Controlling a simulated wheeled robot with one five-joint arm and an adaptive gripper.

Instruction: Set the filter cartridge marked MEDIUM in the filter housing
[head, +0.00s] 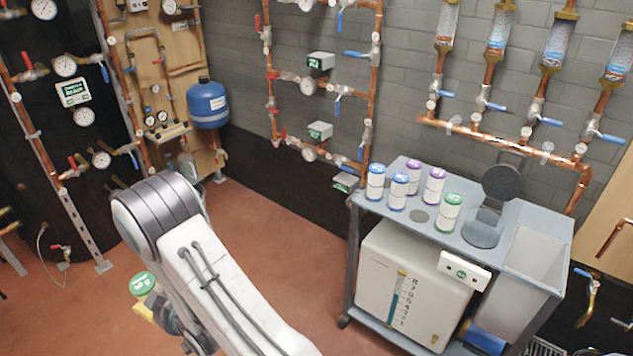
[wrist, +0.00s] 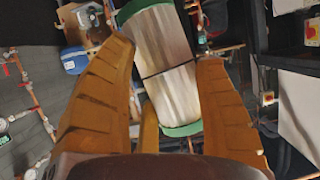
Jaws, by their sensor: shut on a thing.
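My gripper (wrist: 165,60) is shut on a white pleated filter cartridge (wrist: 172,88) with green end caps and a dark band. In the head view the held cartridge's green top (head: 142,284) shows at the lower left, away from the cart, partly hidden by my arm. Other cartridges stand upright on the cart: two blue-capped (head: 376,172) (head: 398,191), two purple-capped (head: 412,177) (head: 434,186) and one green-capped (head: 448,213). Their markings are too small to read. A dark round unit with a raised lid (head: 502,182), seemingly the filter housing, stands on the cart to their right.
The grey cart (head: 390,213) has an open bin (head: 535,258) at its right end and a white box (head: 412,285) below. Copper pipes with valves line the walls. A blue tank (head: 207,104) hangs at the back left. The red floor between my arm and the cart is clear.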

